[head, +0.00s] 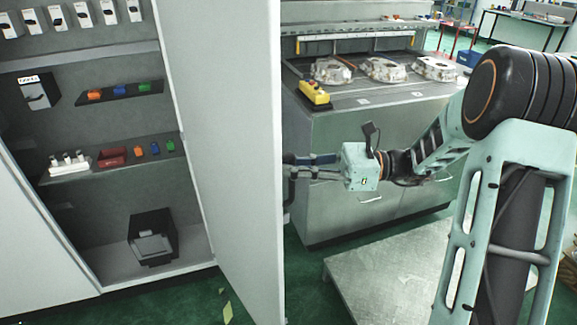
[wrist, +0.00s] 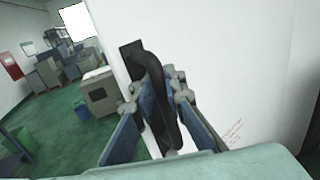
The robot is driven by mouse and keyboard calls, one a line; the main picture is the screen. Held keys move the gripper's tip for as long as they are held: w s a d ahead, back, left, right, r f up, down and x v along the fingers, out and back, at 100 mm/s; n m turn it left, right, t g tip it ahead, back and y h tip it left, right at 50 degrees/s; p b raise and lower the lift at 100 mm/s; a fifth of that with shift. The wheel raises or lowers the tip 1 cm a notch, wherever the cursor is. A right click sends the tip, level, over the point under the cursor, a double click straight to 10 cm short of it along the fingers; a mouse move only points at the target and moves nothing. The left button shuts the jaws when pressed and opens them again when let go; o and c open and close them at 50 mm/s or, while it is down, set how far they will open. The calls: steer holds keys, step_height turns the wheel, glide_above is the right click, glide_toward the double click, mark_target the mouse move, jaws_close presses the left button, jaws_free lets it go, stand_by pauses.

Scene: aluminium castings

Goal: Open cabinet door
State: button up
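The grey cabinet (head: 112,215) stands at the left in the head view with its shelves showing. Its pale door (head: 225,150) is swung well open, and the door's white outer face (wrist: 240,60) fills the right of the wrist view. A black handle (wrist: 150,68) stands on that face. My gripper (wrist: 165,95) has its fingers on both sides of the handle and appears shut on it. In the head view my gripper (head: 300,166) is at the door's right edge, and the door hides the handle and the fingertips.
A grey workbench (head: 370,150) with several castings and a yellow control box (head: 314,92) stands behind my arm. A low metal platform (head: 390,265) lies on the green floor in front of it. Green floor is free below the door.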

steer(key=o, duration=0.5)
steer(key=shift+s+d, duration=0.1)
steer(key=shift+d, duration=0.05)
steer(key=d, duration=0.8)
steer(key=w+d, duration=0.1)
steer(key=d, duration=0.3)
